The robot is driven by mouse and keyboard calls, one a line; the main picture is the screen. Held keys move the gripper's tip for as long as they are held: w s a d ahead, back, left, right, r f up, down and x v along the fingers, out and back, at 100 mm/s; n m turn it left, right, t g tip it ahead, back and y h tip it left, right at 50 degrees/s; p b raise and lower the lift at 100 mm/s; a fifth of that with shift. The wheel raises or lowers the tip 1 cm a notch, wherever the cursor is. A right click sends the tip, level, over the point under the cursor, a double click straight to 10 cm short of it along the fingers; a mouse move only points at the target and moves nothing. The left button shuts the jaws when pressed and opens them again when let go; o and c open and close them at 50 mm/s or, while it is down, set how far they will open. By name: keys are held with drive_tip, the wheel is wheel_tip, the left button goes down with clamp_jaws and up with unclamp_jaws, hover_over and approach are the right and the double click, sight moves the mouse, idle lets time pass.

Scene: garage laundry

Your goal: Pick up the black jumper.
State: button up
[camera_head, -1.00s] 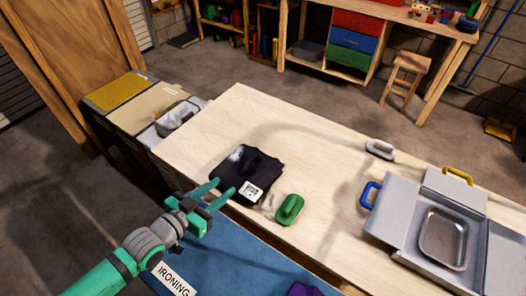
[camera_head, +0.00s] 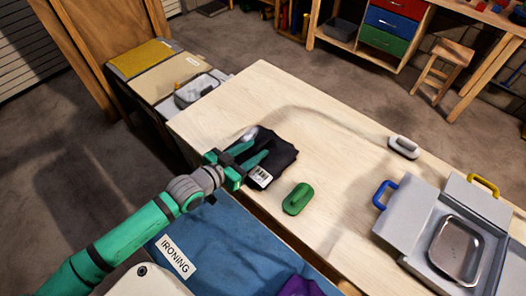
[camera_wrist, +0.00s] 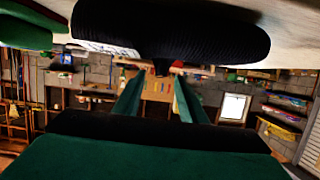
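The black jumper (camera_head: 284,152) lies folded on the pale wooden table, with a white tag on its near side and a grey patch at its far left. My gripper (camera_head: 262,143) is at the jumper's left side, its two fingers apart and pointing over it. In the wrist view the jumper (camera_wrist: 170,30) fills the top middle as a dark ribbed roll. Whether a finger touches the cloth cannot be told.
A green handled block (camera_head: 297,198) stands close to the jumper's near right. A white iron-like thing (camera_head: 404,147) and a grey case with a metal tray (camera_head: 458,250) are farther right. A blue ironing cloth (camera_head: 215,240) lies in front. Bins (camera_head: 165,80) stand at left.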

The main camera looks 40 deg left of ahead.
sight(262, 145)
drive_tip(key=shift+x, duration=2.5)
drive_tip(key=shift+a, duration=0.1)
clamp_jaws()
